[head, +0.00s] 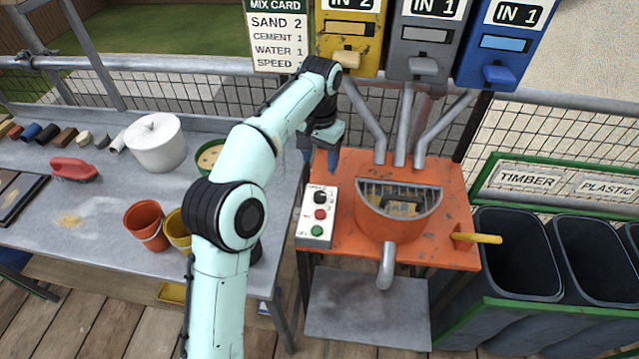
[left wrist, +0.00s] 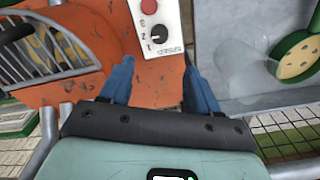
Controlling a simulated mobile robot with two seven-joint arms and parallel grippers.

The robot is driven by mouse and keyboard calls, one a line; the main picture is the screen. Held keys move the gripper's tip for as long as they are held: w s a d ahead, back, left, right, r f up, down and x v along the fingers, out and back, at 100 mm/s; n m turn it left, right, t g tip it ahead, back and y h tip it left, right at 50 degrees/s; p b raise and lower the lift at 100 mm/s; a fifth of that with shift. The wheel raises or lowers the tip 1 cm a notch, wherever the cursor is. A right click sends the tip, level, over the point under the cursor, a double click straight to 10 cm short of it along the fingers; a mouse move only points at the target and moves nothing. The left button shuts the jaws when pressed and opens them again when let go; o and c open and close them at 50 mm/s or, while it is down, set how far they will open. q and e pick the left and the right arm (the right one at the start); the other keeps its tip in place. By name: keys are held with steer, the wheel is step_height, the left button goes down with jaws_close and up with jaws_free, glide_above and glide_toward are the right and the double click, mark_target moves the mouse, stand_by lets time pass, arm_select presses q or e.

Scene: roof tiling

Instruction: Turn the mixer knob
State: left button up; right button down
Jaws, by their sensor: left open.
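The orange mixer (head: 375,238) stands at the centre of the head view. On its left side is a white control box (head: 304,229) with a black speed knob (head: 320,197), a red button (head: 320,214) and a green button (head: 316,231). In the left wrist view the knob (left wrist: 158,33) has digits and the word SPEED beside it; I cannot surely read its setting. My left gripper (head: 319,162) is open and empty, behind the box.
Yellow, grey and blue (head: 503,42) hoppers hang behind the mixer. A yellow handle (head: 477,238) sticks out right. The left table holds buckets (head: 145,226). Dark bins (head: 515,252) stand right.

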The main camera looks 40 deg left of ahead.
mark_target(320, 195)
arm_select(q)
step_height(320, 195, down, 12)
steer(key=b, duration=0.3)
steer(key=shift+s+d, duration=0.1)
steer(key=shift+s, duration=0.05)
steer(key=shift+f, duration=0.55)
steer(key=c, duration=1)
